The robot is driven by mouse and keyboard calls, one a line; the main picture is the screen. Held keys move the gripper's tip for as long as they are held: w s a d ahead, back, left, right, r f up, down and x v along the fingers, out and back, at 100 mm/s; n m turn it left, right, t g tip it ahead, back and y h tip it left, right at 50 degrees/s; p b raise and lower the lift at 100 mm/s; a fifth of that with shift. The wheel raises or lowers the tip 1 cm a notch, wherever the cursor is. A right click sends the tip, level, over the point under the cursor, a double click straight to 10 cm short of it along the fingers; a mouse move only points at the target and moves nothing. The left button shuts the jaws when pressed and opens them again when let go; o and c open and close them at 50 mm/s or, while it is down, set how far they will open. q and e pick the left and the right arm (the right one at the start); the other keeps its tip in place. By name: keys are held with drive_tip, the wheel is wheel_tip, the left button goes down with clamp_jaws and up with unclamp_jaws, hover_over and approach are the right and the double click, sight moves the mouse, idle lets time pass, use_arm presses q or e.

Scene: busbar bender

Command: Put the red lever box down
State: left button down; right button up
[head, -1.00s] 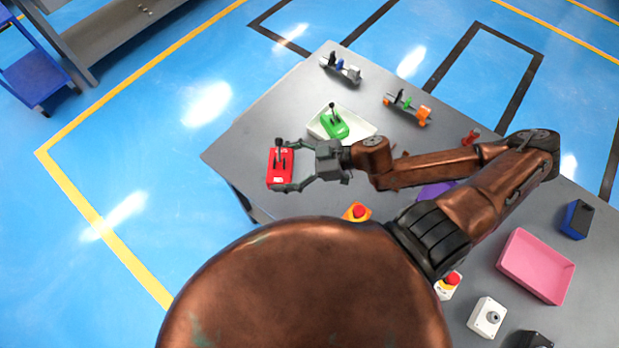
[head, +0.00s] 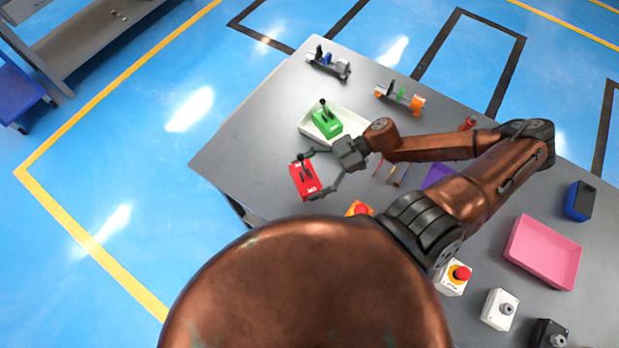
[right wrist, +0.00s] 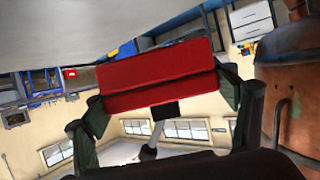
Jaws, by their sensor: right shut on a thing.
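The red lever box (head: 305,180) is a small red box with a black lever on top. My right gripper (head: 322,176) is shut on it, one finger at each end of the box. They are at the left part of the grey table, in front of the white tray. I cannot tell whether the box touches the table. In the right wrist view the red box (right wrist: 160,75) fills the middle between the dark fingers, with its lever pointing down in the picture. My left gripper is not in view.
A white tray (head: 352,132) holding a green lever box (head: 326,122) stands just behind. Two small fixtures stand at the table's far edge. A pink tray (head: 543,252), a blue bin (head: 578,201) and several button boxes are at the right. The grey table (head: 245,140) is bare at left.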

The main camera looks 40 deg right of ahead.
sight(310, 174)
drive_tip(key=d+f, duration=0.1)
drive_tip(key=w+d+f, duration=0.1)
drive_tip(key=f, duration=0.1)
drive_tip(key=w+d+f+b, duration=0.1)
drive_tip(key=f, duration=0.1)
drive_tip(key=shift+w+d+f, duration=0.15)
drive_tip(key=shift+w+f, duration=0.05)
drive_tip(key=shift+f, duration=1.35)
drive_tip(key=shift+f, duration=0.2)
drive_tip(key=o, duration=1.5)
drive_tip(key=shift+s, duration=0.1)
drive_tip(key=shift+r, duration=0.1)
